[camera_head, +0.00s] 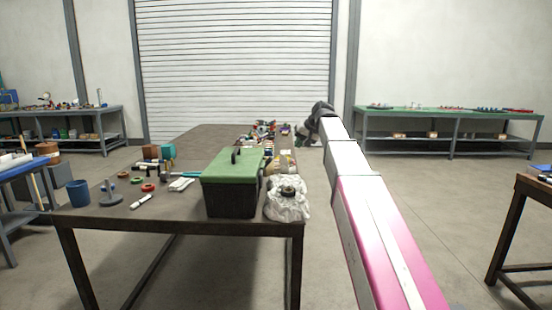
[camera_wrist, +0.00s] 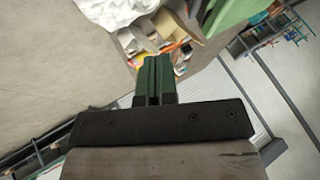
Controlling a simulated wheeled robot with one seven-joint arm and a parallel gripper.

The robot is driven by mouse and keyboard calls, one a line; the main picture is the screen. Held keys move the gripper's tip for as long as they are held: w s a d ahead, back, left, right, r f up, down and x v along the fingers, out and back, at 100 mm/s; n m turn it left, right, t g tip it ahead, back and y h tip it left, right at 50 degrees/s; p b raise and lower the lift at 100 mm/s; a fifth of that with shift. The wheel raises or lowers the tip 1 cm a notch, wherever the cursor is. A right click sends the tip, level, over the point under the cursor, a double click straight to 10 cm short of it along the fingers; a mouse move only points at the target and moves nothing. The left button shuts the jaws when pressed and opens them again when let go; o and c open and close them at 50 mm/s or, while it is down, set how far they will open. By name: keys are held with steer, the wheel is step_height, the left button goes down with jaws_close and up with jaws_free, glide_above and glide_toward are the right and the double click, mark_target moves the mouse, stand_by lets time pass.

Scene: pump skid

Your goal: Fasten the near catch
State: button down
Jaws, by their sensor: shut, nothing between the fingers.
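A toolbox with a green lid (camera_head: 231,166) and a dark body (camera_head: 230,200) stands on the near end of the brown table. Its lid looks down, with a dark handle (camera_head: 235,155) on top. The near catch is too small to make out. In the wrist view, part of a green surface (camera_wrist: 232,14), likely the lid, shows at the top right. My gripper (camera_wrist: 155,62) is shut and empty, its green-padded fingers together and apart from that surface. In the head view my arm reaches forward along the table's right side; its fingertips cannot be made out there.
A blue cup (camera_head: 79,193) and small rings are at left. Floor right of the table (camera_head: 430,200) is clear.

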steer(key=shift+f, duration=0.1)
steer(key=w+a+f, duration=0.4)
steer(key=a+f, duration=0.3)
steer(key=a, duration=0.1)
steer(key=shift+a, duration=0.4)
steer(key=shift+w, duration=0.1)
steer(key=shift+a+r+h, duration=0.1)
steer(key=shift+a+h, duration=0.05)
steer(key=shift+h, duration=0.25)
